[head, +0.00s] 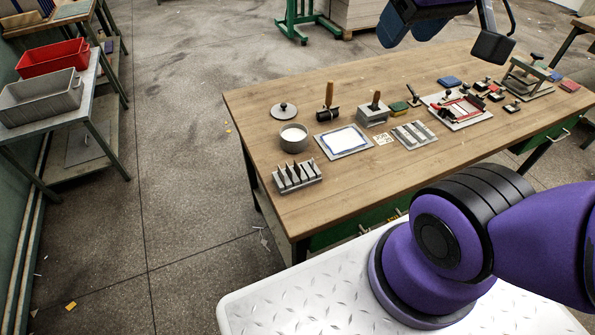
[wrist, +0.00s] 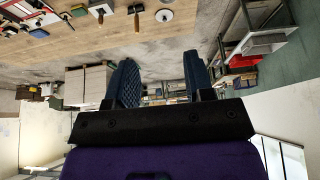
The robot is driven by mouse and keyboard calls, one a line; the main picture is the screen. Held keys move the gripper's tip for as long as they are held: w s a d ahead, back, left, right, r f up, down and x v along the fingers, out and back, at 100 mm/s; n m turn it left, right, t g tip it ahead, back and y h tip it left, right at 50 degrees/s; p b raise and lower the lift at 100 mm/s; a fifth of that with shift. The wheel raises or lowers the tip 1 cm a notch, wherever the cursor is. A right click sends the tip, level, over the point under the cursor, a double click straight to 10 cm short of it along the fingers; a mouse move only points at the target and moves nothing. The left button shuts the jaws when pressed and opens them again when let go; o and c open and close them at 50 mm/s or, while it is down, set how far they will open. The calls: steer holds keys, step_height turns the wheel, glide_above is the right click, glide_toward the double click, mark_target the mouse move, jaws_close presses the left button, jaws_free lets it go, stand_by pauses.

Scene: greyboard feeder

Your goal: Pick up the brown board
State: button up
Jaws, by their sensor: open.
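I cannot pick out a single brown board for certain. A pale brown stack (head: 352,12) of what may be boards stands on the floor beyond the table, cut off by the top edge of the head view. Stacked brownish blocks also show in the wrist view (wrist: 90,86). My gripper (wrist: 160,62) is open in the wrist view, with two dark blue padded fingers apart and nothing between them. Part of my arm end hangs over the far side of the table in the head view, cut off at the top.
A wooden table (head: 240,112) holds a grey pot (head: 293,141), a framed white sheet (head: 343,141), a tool rack (head: 297,178) and several stamps and pads. A green stand (head: 299,22) is behind. Red (head: 52,58) and grey (head: 40,98) bins sit left. Floor between is mostly clear.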

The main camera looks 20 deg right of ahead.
steer(key=shift+c, duration=0.2)
steer(key=c, duration=0.4)
steer(key=shift+w+a+f, duration=0.1)
steer(key=shift+w, duration=0.2)
steer(key=shift+c, duration=1.4)
steer(key=g, duration=0.5)
glide_above(297, 166)
steer(key=d, duration=0.1)
step_height(297, 166, down, 22)
steer(key=shift+g, duration=0.8)
steer(key=shift+w+a+f, duration=0.1)
steer(key=shift+a+f, duration=0.05)
steer(key=shift+f, duration=3.4)
steer(key=shift+a+f, duration=0.1)
steer(key=shift+f, duration=3.4)
steer(key=shift+w+a+f, duration=0.1)
steer(key=shift+a+f, duration=0.05)
steer(key=shift+f, duration=3.4)
